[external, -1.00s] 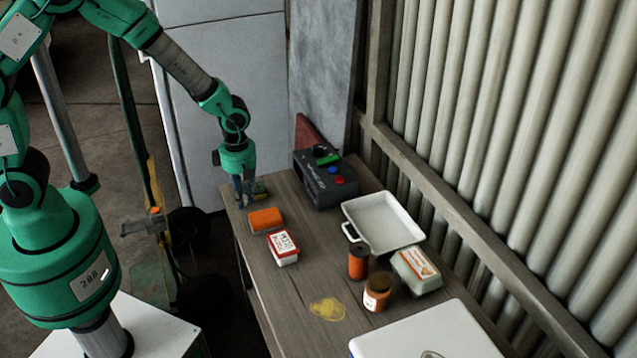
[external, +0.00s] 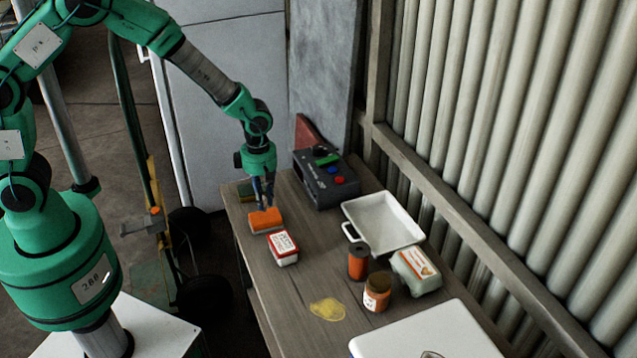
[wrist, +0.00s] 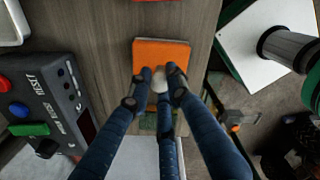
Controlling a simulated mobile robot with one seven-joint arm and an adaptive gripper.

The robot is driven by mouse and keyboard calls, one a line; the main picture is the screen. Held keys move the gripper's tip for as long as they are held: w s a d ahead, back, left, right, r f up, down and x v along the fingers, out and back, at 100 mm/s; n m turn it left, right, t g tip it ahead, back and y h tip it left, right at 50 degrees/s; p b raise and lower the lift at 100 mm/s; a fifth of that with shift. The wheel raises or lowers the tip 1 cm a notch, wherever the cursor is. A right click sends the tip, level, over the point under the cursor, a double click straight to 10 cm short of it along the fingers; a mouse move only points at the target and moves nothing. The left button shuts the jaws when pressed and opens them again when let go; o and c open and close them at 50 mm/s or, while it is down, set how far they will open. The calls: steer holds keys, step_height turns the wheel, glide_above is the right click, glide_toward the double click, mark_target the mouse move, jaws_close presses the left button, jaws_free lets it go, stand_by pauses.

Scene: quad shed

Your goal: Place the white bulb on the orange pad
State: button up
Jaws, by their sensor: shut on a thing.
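The orange pad (external: 262,222) lies on the table near its left edge; it also shows in the wrist view (wrist: 170,53). My gripper (external: 264,206) points down over the pad. In the wrist view my gripper (wrist: 157,80) has its fingers closed around the white bulb (wrist: 158,85), whose pale rounded part shows between the fingertips, over the pad's near part. The rest of the bulb is hidden by the fingers. I cannot tell whether the bulb touches the pad.
A red-and-white box (external: 284,247) stands close to the pad. A dark control box (external: 326,180) is behind, to the right. A white tray (external: 384,222), an orange can (external: 358,262), a jar (external: 377,291) and an egg carton (external: 416,271) are farther right. A green block (external: 246,190) lies at the far end.

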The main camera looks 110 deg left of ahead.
steer(key=shift+f, duration=1)
steer(key=shift+f, duration=0.2)
steer(key=o, duration=0.7)
steer(key=shift+o, duration=0.2)
steer(key=shift+r, duration=0.2)
step_height(320, 180, up, 12)
steer(key=shift+d+r+p, duration=0.1)
steer(key=shift+p, duration=1)
